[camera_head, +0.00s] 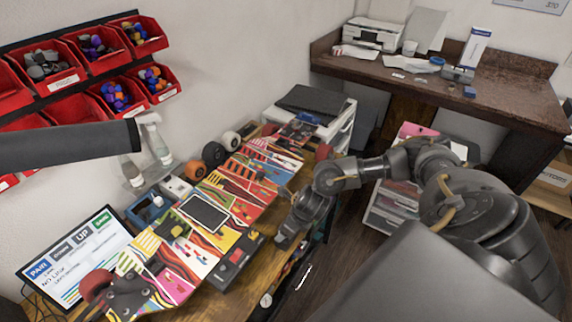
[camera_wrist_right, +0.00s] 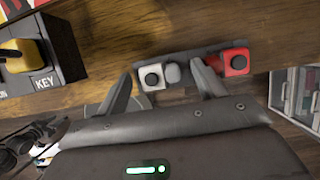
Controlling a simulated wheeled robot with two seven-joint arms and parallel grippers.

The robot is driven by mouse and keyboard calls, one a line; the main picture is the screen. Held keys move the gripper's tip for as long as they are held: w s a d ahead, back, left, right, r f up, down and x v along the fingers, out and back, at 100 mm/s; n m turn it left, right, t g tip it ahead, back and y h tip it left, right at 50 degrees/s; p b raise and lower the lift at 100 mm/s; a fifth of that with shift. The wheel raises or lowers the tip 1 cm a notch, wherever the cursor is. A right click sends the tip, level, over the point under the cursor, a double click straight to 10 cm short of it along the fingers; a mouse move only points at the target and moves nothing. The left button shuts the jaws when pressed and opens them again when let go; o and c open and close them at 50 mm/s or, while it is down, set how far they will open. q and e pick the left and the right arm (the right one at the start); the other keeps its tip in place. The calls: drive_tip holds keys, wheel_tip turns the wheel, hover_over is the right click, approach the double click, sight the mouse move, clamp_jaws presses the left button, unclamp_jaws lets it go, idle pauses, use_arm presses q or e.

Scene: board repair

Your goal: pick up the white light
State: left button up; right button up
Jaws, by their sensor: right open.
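In the head view my right gripper (camera_head: 285,238) is low at the bench's front edge; I cannot make out the white light there. My left arm crosses in at the left, but its gripper does not show.
A box marked KEY (camera_wrist_right: 38,55) stands to the left. A colourful skateboard deck (camera_head: 240,190) covers much of the bench. A tablet screen (camera_head: 80,255) stands at left.

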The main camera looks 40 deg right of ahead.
drive_tip(key=c, duration=1.1)
drive_tip(key=shift+r, duration=0.15)
drive_tip(key=shift+r, duration=0.5)
drive_tip(key=v, duration=0.2)
drive_tip(key=shift+w+a+r, duration=0.1)
drive_tip(key=shift+a+r, duration=0.05)
drive_tip(key=shift+r, duration=0.2)
drive_tip(key=s+a+r+p, duration=0.2)
drive_tip(key=s+r+p, duration=0.4)
drive_tip(key=s+r, duration=0.3)
drive_tip(key=s, duration=0.4)
drive_tip(key=shift+s, duration=0.2)
